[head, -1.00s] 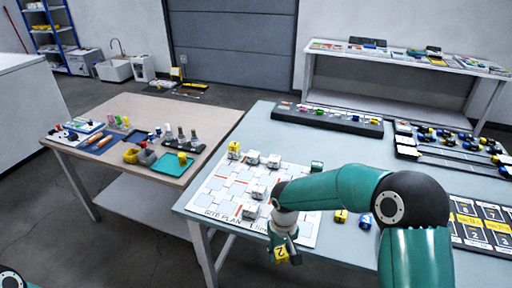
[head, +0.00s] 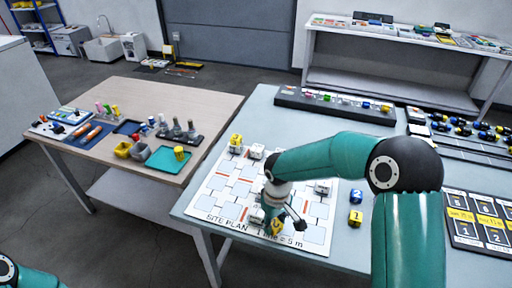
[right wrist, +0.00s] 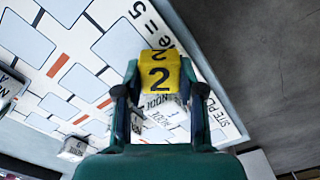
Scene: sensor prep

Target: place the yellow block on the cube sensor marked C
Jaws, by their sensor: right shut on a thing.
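My right gripper (head: 275,222) is shut on a yellow block (right wrist: 158,70) marked 2, which also shows in the head view (head: 278,228). It holds the block over the front part of the white site plan (head: 232,205). In the right wrist view the gripper (right wrist: 158,95) has a finger on each side of the block. Just beyond the block are white cube sensors (right wrist: 168,128), partly hidden by it and the gripper. One cube (head: 256,216) stands beside the gripper in the head view. I cannot read a C on any cube. My left gripper is out of view.
Another yellow block (head: 236,139) sits on a cube at the plan's back left. More cubes (head: 257,151) (head: 322,187) stand on the plan. A blue block (head: 356,196) and a yellow block marked 1 (head: 355,217) stand right of it. A dark rack (head: 333,105) is behind.

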